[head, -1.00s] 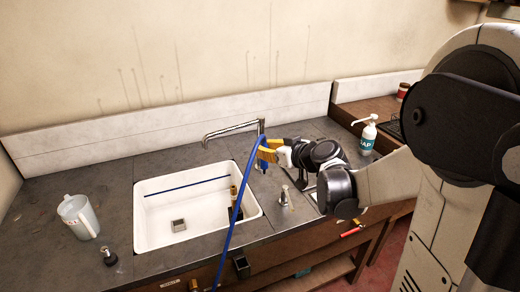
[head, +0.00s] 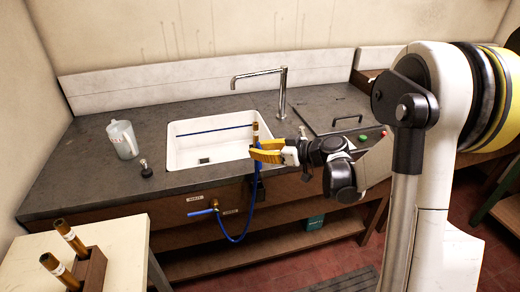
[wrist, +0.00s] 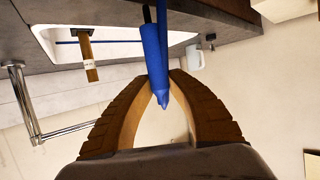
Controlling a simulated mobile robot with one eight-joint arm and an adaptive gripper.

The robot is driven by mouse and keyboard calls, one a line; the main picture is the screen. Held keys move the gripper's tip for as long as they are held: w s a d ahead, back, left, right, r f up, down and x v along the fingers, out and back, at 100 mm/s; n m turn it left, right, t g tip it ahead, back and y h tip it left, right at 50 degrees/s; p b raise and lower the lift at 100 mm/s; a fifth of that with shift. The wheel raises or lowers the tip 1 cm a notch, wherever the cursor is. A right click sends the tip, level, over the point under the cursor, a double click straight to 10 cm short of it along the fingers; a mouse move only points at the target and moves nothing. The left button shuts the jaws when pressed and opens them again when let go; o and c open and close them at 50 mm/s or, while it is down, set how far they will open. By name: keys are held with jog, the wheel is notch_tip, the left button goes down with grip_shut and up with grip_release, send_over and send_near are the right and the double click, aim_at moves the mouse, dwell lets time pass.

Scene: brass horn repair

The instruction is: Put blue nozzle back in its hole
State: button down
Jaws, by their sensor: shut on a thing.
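My gripper (head: 262,152) is shut on the blue nozzle (wrist: 155,52) in front of the sink. In the wrist view, the nozzle lies between the two orange-brown fingers (wrist: 160,78), its narrow tip pointing toward the palm. In the head view, the fingers mostly hide the nozzle. The blue hose (head: 247,222) hangs below it in a loop to the blue valve at the counter front. A dark holder (head: 259,189) is on the counter's front face, just below my gripper. Its hole cannot be made out.
A white sink (head: 190,150) holds an upright brass tube (head: 255,128), close behind my gripper. A tap (head: 282,92) stands behind. A clear jug (head: 123,139) and a small dark-based item (head: 145,168) are at left. A wooden block (head: 92,270) holds brass tubes at front left.

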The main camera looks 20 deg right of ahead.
notch_tip(320, 180, down, 6)
jog(key=b, duration=0.5)
jog(key=shift+s, duration=0.1)
jog(key=shift+f+b, duration=0.9)
jog(key=shift+b, duration=0.35)
dwell(1.6)
jog(key=shift+f, duration=1.95)
jog(key=c, duration=1.2)
grip_release()
jog(key=shift+c, duration=0.2)
jog(key=shift+d, duration=0.1)
send_near(258, 169)
jog(key=f, duration=0.1)
jog(key=d+f, duration=0.1)
jog(key=f, duration=0.2)
jog(key=shift+s+d+f, duration=0.1)
jog(key=shift+s+d, duration=0.15)
jog(key=shift+d, duration=0.1)
